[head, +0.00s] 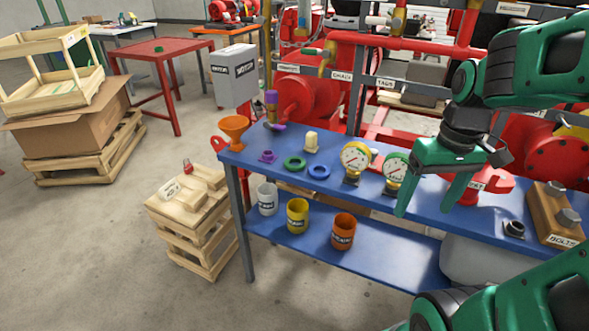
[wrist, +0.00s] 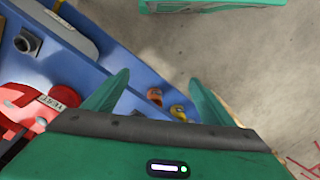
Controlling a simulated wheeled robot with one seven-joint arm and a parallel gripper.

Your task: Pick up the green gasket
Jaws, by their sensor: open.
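The green gasket (head: 294,163) is a flat ring lying on the blue bench top, in the left half of the head view, close beside a blue ring. My gripper (head: 428,212) is open and empty, above the right part of the bench, well to the right of the gasket. In the wrist view my gripper (wrist: 158,90) shows both fingers spread apart with nothing between them on hold. I cannot make out the gasket in the wrist view.
A bolts block (head: 550,212) stands at the right. Cups sit on the lower shelf. Red pipework stands behind.

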